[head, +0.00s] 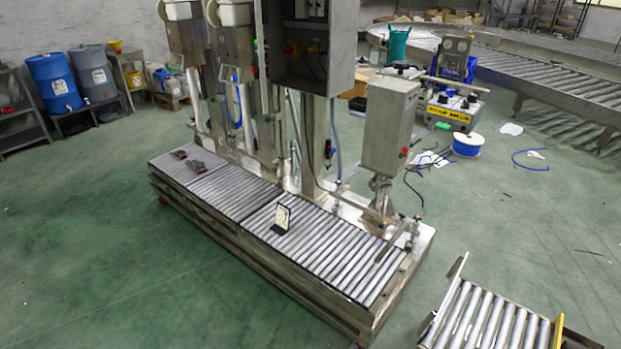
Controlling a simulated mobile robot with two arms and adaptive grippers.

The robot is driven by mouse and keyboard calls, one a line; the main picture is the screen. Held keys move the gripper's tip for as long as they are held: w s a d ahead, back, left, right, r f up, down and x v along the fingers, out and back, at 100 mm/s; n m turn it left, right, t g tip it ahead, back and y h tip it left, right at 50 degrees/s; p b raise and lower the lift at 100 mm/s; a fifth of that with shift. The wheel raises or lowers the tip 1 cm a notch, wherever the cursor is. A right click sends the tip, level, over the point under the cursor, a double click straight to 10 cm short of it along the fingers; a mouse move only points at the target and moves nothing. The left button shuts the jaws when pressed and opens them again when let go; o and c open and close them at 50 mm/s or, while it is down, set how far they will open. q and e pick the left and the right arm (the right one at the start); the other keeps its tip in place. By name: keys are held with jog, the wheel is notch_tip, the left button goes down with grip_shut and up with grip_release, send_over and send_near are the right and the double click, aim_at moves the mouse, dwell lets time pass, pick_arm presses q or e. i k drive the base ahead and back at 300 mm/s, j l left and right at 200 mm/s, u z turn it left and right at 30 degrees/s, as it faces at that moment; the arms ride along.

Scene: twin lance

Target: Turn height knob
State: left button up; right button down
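A filling machine with a roller conveyor bed (310,245) stands in the middle of the head view. A grey metal box (389,125) rises on a post at its right end. A small dark knob-like part (401,66) shows near the top of this box, and a red button (405,151) is on its side. I cannot tell for sure which part is the height knob. A dark control cabinet (312,45) hangs higher up, cut off by the top edge. Neither of my grippers is in view.
Blue and grey drums (53,82) stand at the back left. A short roller conveyor (490,318) is at the lower right, and a long one (560,75) runs at the back right. A blue spool (467,145) and loose cables lie behind the machine. The green floor at the left is clear.

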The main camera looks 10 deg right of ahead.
aim_at(401, 66)
jog(key=i+j, duration=0.15)
jog(key=i, duration=0.4)
jog(key=i+j+z, duration=0.1)
jog(key=i, duration=0.5)
